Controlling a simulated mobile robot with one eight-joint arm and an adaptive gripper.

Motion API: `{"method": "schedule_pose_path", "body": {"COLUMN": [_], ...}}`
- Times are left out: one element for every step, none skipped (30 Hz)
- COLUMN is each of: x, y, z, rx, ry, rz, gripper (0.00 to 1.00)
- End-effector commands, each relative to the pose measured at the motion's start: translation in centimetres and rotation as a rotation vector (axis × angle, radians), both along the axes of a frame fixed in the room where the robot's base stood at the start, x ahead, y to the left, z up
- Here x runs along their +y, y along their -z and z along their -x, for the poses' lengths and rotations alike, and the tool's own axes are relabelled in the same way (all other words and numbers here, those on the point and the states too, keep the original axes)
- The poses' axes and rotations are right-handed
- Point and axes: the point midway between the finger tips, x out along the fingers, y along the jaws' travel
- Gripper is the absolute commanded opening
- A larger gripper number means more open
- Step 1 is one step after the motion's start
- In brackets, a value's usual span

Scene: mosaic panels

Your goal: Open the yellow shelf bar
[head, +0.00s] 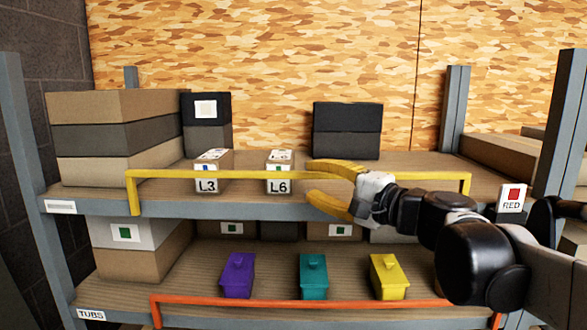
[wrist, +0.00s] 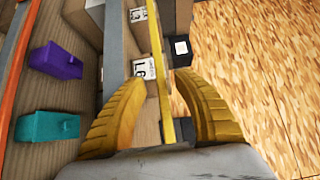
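The yellow shelf bar (head: 230,174) runs level across the front of the upper shelf, with a short upright at each end. It stands in front of the small boxes L3 (head: 207,186) and L6 (head: 279,186). My gripper (head: 309,181) has yellow fingers and is open at the bar's right half. Its upper finger covers part of the bar in the head view. In the wrist view the bar (wrist: 158,60) runs between the two spread fingers of my gripper (wrist: 160,84), with space on both sides. Whether the palm touches the bar cannot be told.
An orange bar (head: 300,303) crosses the lower shelf before purple (head: 238,276), teal (head: 313,277) and yellow (head: 388,277) tubs. Stacked boxes (head: 115,138) and a dark box (head: 347,130) stand behind. A RED sign (head: 512,199) is at right, near grey posts (head: 455,108).

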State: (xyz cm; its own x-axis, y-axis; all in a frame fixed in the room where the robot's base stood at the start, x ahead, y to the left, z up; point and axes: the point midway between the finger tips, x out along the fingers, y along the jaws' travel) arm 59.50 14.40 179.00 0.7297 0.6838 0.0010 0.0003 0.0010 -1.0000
Motion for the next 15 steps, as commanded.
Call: {"method": "schedule_pose_path", "body": {"x": [0.8, 1.3, 1.7, 2.1, 2.4, 2.7, 2.9, 3.2, 3.4, 3.5, 3.6, 3.7, 3.8, 3.8, 3.8], "y": [-0.3, -0.3, -0.2, -0.2, -0.2, -0.2, -0.2, -0.2, -0.1, -0.1, -0.1, 0.0, 0.0, 0.0, 0.0], "z": [-0.8, -1.2, -1.7, -2.1, -2.4, -2.9, -3.1, -3.4, -3.6, -3.7, -3.8, -3.9, -4.0, -4.0, -4.1], "rx": [0.000, 0.000, 0.000, 0.000, 0.000, 0.001, 0.001, 0.001, 0.001, 0.001, 0.001, 0.001, 0.001, 0.001, 0.000], "ry": [-0.003, -0.004, -0.003, -0.003, -0.003, -0.003, -0.002, -0.002, -0.002, -0.002, -0.002, -0.001, -0.001, -0.001, 0.000], "rz": [0.000, 0.000, 0.000, 0.000, 0.000, 0.001, 0.001, 0.001, 0.001, 0.001, 0.001, 0.001, 0.001, 0.001, 0.001], "gripper": [0.36, 0.36, 0.36, 0.36, 0.36, 0.36, 0.36, 0.36, 0.36, 0.36, 0.36, 0.36, 0.36, 0.36, 0.36]}}
